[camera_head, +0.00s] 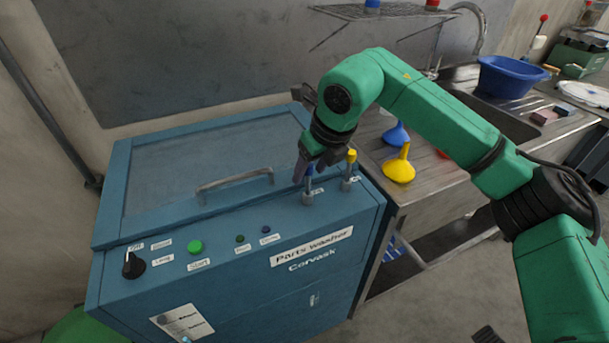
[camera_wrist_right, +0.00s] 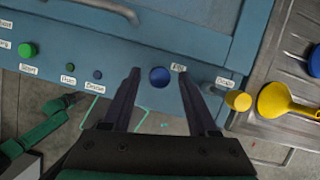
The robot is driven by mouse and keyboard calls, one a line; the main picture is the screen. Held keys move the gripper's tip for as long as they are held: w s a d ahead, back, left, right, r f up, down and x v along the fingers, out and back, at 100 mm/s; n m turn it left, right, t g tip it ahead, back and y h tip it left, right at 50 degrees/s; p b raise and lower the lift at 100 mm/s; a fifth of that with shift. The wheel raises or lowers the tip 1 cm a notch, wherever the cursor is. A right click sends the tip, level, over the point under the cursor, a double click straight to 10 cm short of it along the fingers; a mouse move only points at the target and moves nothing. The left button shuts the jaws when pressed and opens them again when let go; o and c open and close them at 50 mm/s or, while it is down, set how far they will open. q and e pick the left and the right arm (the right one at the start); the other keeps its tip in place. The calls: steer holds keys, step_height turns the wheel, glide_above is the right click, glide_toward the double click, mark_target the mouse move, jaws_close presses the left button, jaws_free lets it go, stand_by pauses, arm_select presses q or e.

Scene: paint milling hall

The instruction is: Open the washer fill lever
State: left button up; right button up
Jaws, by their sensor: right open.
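The blue parts washer (camera_head: 240,230) stands in front of me, with its lid handle (camera_head: 235,180) on top. Two levers stand at its right end: a blue-tipped one (camera_head: 309,172) and a yellow-tipped one (camera_head: 351,157). In the wrist view the blue tip (camera_wrist_right: 160,77) sits by a label that seems to read Fill, and the yellow tip (camera_wrist_right: 238,100) by one that seems to read Drain. My right gripper (camera_head: 305,168) is open at the blue lever; in the wrist view its fingers (camera_wrist_right: 160,80) lie either side of the blue tip. Contact cannot be told.
A black knob (camera_head: 134,265) and a green start button (camera_head: 195,247) are on the washer's front left. Yellow (camera_head: 399,168) and blue (camera_head: 396,134) funnels stand on the steel sink counter at the right. A blue basin (camera_head: 510,77) is farther back.

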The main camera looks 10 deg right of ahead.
mark_target(308, 183)
steer(key=x, duration=0.4)
steer(key=shift+w+a+f+p, duration=0.15)
steer(key=shift+f+p, duration=0.1)
steer(key=shift+p, duration=0.05)
steer(key=shift+f, duration=0.2)
steer(key=shift+w, duration=0.1)
jaws_close()
arm_select(q)
steer(key=shift+w+a+r, duration=0.35)
steer(key=shift+w+r, duration=0.2)
steer(key=shift+w, duration=0.05)
arm_select(e)
steer(key=shift+r, duration=0.1)
